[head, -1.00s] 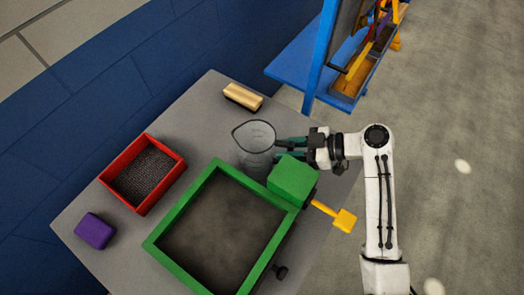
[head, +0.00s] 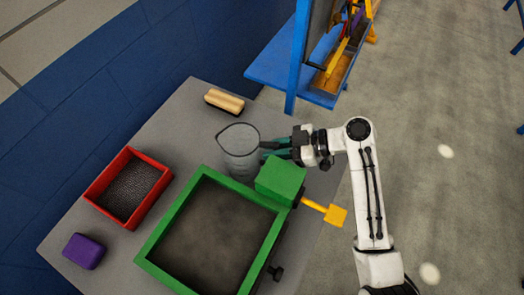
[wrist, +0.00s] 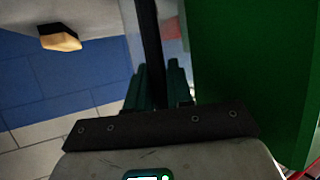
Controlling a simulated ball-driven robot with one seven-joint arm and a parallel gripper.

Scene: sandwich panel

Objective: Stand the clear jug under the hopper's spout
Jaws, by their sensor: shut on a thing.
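The clear jug (head: 238,143) stands or hangs at the far side of the green hopper (head: 157,223), close to the green box (head: 281,177) on the hopper's corner. Its pouring lip points left, and it looks about upright. My gripper (head: 270,150) reaches in from the right, its teal fingers shut on the jug's right side. In the wrist view, a dark upright bar (wrist: 150,45) lies between the fingers (wrist: 157,85); it may be the jug's handle. The spout is hidden from above. I cannot tell whether the jug touches the table.
A yellow lever (head: 333,214) sticks out right of the green box. A red tray (head: 162,190) of dark grains, a purple block (head: 83,251) and a wooden brush (head: 225,99) are on the grey table (head: 185,120). A blue stand (head: 270,70) is beyond. Bare table lies left of the jug.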

